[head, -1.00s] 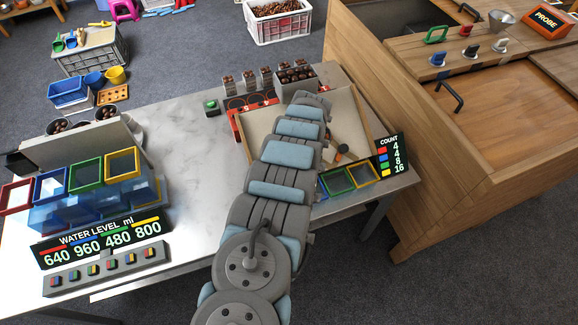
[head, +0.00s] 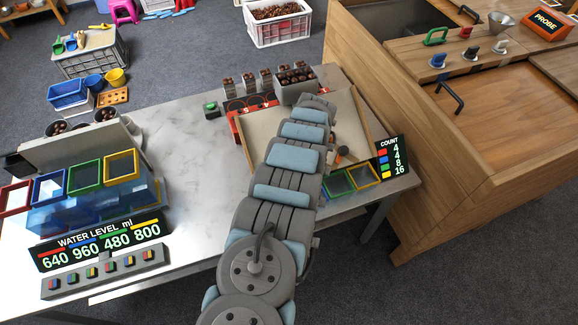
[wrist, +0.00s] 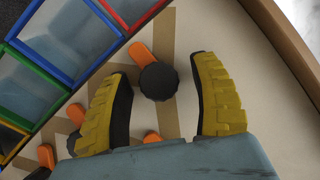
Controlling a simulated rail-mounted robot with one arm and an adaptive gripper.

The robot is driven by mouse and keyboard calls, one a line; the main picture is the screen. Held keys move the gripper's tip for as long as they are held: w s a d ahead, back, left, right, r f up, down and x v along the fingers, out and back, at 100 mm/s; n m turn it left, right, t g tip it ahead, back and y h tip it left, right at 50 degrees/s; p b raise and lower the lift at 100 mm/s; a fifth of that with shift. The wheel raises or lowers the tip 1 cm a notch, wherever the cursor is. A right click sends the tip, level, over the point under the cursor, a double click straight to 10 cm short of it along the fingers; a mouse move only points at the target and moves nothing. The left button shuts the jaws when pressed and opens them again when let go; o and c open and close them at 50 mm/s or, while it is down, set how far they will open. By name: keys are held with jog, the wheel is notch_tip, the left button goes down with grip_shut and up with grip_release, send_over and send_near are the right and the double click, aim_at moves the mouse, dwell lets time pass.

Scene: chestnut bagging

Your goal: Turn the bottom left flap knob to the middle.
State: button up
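In the wrist view a round black knob (wrist: 158,81) with an orange pointer (wrist: 139,53) stands on a cream board (wrist: 268,130). The pointer angles toward the upper left of the picture, toward the coloured-rim bins. My gripper (wrist: 163,68) is open, its two yellow ribbed fingers on either side of this knob with a gap on each side. More orange pointers (wrist: 76,114) show to the lower left, partly hidden by the fingers and gripper body. In the head view my arm covers the gripper and much of the board (head: 262,128); one dark knob (head: 343,150) shows to its right.
Bins with red, blue, green and yellow rims (wrist: 72,42) line the board's edge. A count sign (head: 391,160) stands at the board's right. A grey box of chestnuts (head: 296,84) stands behind the board. A wooden cabinet (head: 450,150) stands to the right.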

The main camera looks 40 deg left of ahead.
jog(key=v, duration=1.2)
dwell(0.3)
dwell(0.5)
